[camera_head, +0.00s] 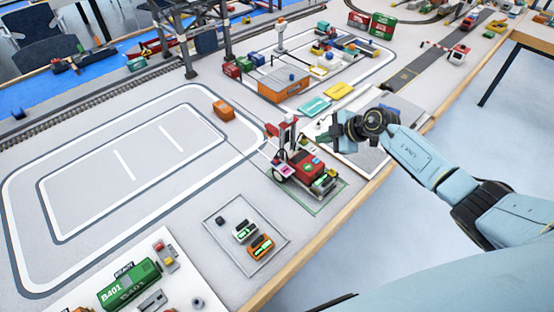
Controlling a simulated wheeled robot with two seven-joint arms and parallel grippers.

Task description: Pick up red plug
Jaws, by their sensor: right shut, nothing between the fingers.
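My right gripper (326,134) reaches in from the right above the table's right part, near the red vehicle. It is shut and empty. I cannot clearly make out the red plug. A small red part (158,246) shows on a grey piece on the white board at the lower left, but it is too small to identify. It is well apart from my right gripper. A red wheeled vehicle (304,165) with an upright mast stands on a green-outlined pad just below and left of the gripper. My left gripper is not in view.
A green B401 container (128,285) lies on the white board (188,258). Two small vehicles, one white (245,231) and one orange (260,246), stand in an outlined square. An orange block (223,110) sits on the white loop track. A gantry crane (186,45) stands behind. The loop's middle is clear.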

